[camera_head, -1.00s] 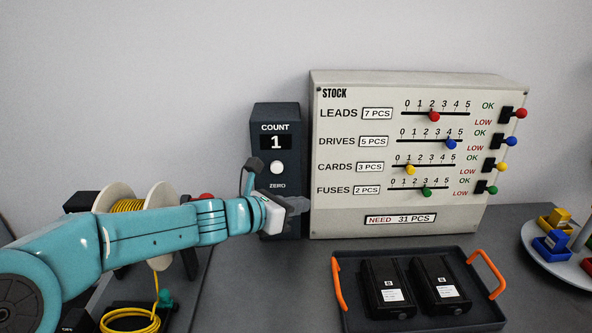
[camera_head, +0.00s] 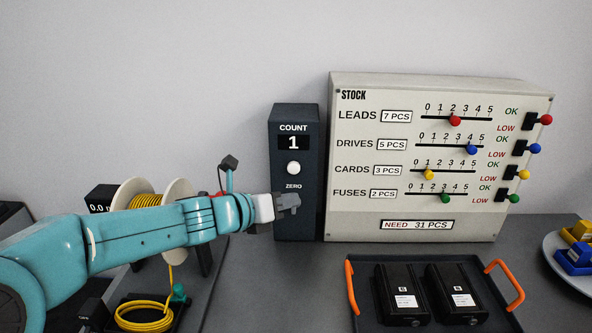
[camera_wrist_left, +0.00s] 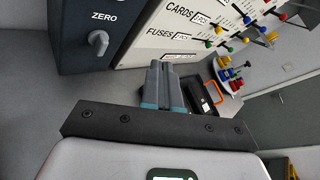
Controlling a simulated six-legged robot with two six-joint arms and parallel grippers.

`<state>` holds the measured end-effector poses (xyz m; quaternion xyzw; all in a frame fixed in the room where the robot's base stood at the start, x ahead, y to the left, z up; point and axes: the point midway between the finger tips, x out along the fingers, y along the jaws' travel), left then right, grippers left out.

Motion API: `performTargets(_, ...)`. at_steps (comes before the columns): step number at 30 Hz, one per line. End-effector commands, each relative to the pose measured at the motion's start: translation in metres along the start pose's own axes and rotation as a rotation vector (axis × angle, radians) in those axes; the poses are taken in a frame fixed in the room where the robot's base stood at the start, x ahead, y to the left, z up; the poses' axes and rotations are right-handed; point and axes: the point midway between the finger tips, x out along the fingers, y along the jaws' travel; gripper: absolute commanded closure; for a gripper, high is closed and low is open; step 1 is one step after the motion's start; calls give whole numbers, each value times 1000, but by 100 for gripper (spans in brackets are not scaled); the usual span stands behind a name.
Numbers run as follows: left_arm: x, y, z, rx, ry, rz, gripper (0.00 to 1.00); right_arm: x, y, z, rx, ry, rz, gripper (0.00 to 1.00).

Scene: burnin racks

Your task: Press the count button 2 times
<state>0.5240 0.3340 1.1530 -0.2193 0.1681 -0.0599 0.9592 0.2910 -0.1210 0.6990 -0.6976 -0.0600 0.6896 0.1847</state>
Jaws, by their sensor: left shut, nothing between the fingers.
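The dark count box (camera_head: 296,222) stands upright on the bench against the wall. Its display (camera_head: 293,143) reads 1. The round white count button (camera_head: 293,168) sits below the display, above the word ZERO. My left gripper (camera_head: 292,201) is shut and empty in front of the lower part of the box, below the button, and covers the area under ZERO. In the left wrist view a grey zero knob (camera_wrist_left: 98,42) shows on the box, and my shut fingers (camera_wrist_left: 165,72) point past it to the right. The right gripper is not in view.
A stock board (camera_head: 430,243) with sliders and coloured levers stands right of the box. A dark tray (camera_head: 365,322) with two black drives and orange handles lies in front. A spool of yellow wire (camera_head: 145,200) is behind my left arm.

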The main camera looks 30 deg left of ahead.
Motion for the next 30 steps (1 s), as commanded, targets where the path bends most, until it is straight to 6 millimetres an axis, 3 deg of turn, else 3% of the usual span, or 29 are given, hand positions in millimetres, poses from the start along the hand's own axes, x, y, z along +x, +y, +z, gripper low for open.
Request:
performTargets(8, 10, 5, 7, 1, 2, -2, 100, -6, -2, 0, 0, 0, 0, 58)
performTargets(21, 52, 34, 39, 1, 3, -2, 100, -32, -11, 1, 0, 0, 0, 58)
performTargets(30, 63, 42, 45, 2, 2, -4, 100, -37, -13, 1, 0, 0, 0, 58)
